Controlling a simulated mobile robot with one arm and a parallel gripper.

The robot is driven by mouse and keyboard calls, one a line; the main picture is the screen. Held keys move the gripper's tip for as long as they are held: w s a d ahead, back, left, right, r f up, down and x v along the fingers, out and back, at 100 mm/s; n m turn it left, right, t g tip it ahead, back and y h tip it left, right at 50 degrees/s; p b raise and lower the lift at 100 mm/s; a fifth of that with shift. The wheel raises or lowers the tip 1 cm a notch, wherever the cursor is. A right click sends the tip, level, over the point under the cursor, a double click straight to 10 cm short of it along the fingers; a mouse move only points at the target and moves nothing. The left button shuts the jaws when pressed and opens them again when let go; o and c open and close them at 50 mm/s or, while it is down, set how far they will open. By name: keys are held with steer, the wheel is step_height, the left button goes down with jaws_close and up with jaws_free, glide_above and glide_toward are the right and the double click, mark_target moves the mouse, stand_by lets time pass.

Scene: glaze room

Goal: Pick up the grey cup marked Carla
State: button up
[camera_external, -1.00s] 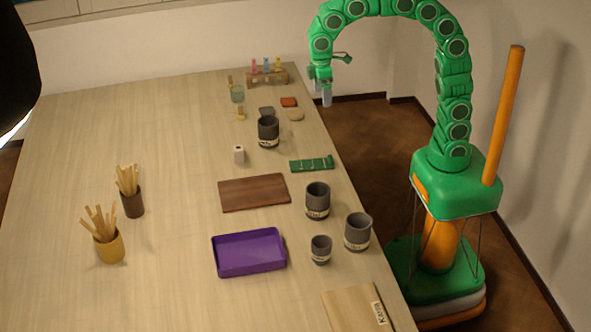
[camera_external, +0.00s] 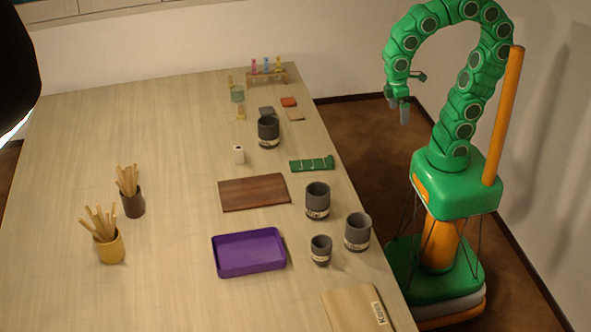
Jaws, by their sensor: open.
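Several grey cups with pale labels stand upright on the table. One cup (camera_external: 268,130) is at the back. A second cup (camera_external: 317,198) stands right of the brown board, a third cup (camera_external: 357,230) near the right edge, and a smaller cup (camera_external: 321,248) stands left of the third. The label writing is too small to read, so I cannot tell which is marked Carla. My gripper (camera_external: 404,112) is open and empty, in the air to the right of the table, apart from all the cups.
Two stick-filled pots (camera_external: 133,205) (camera_external: 110,247) stand left.

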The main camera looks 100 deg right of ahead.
mark_target(259, 127)
steer(key=s+f, duration=0.2)
steer(key=s, duration=0.4)
steer(key=shift+a+f, duration=0.25)
steer(key=shift+f, duration=0.1)
steer(key=w+d+r+n+t+h, duration=0.1)
steer(key=w+d+r+t, duration=0.25)
steer(key=w+d, duration=0.7)
steer(key=w+d+r+n+t+h, duration=0.15)
steer(key=w+d+t, duration=0.4)
steer(key=w, duration=0.95)
steer(key=w+d+r+n+t+h, duration=0.1)
steer(key=w+d+r+t, duration=0.3)
steer(key=w+d, duration=0.7)
steer(key=shift+w+a+f+n+t+y, duration=0.2)
steer(key=shift+w+a+f+y, duration=1.7)
steer(key=shift+f, duration=1)
steer(key=shift+w+a+f+n+t+y, duration=0.15)
steer(key=shift+w+a+f+y, duration=1.15)
steer(key=shift+w+f, duration=1.4)
steer(key=shift+w+a+f+n+t+y, duration=0.1)
steer(key=shift+w+a+f+n+y, duration=0.1)
steer(key=shift+w+a+f+y, duration=2.2)
